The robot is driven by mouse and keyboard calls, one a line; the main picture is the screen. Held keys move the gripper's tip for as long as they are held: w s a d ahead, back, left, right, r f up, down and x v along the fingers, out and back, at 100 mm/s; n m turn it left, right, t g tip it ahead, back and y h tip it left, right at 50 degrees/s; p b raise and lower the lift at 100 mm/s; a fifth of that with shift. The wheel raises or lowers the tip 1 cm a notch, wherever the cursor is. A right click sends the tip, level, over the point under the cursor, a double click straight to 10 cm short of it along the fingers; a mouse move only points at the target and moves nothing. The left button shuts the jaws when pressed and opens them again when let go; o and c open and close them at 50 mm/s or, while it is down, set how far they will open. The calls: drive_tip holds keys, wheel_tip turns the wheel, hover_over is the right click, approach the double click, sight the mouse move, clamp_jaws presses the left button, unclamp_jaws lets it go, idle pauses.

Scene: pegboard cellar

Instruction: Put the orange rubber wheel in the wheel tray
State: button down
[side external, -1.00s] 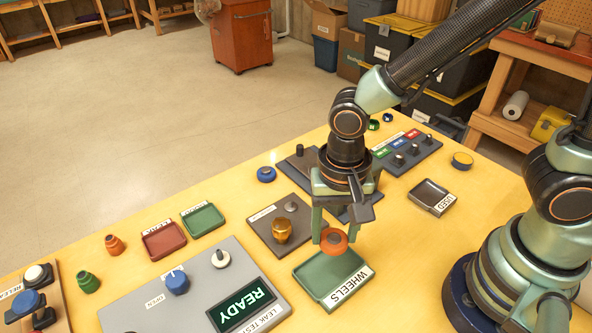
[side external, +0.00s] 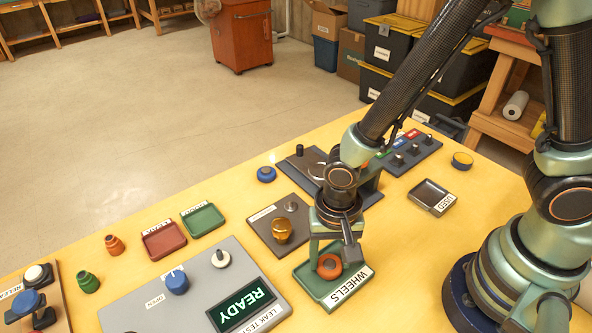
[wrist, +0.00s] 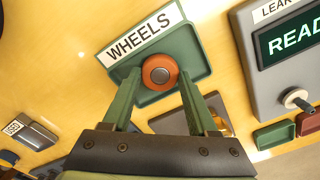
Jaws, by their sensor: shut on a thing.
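The orange rubber wheel (side external: 329,267) has a grey hub, which shows in the wrist view (wrist: 160,75). My gripper (side external: 327,262) is shut on the wheel, with one finger on each side of it. The green wheel tray (side external: 316,290), labelled WHEELS, lies directly beneath. The wheel is inside the tray's outline, low over its floor; I cannot tell whether it touches the floor. In the wrist view the tray (wrist: 192,50) shows behind the wheel and fingers.
The grey leak test panel (side external: 215,260) with a READY screen lies left of the tray. A dark plate with a gold knob (side external: 282,231) is just behind it. A small USED tray (side external: 431,197) is to the right. Bare yellow table lies between the two trays.

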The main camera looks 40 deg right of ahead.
sight(329, 263)
drive_tip(key=shift+f, duration=0.2)
drive_tip(key=shift+c, duration=0.9)
unclamp_jaws()
wheel_tip(329, 263, up, 12)
drive_tip(key=w+d+r+n+t, duration=0.2)
drive_tip(key=d+r+n, duration=0.1)
drive_tip(key=d+r, duration=0.3)
drive_tip(key=w+d+r+n+t, duration=0.2)
drive_tip(key=d+r, duration=0.4)
drive_tip(key=d, duration=0.5)
drive_tip(key=shift+n+t, duration=0.8)
drive_tip(key=shift+n, duration=0.3)
drive_tip(key=shift+w+d, duration=0.1)
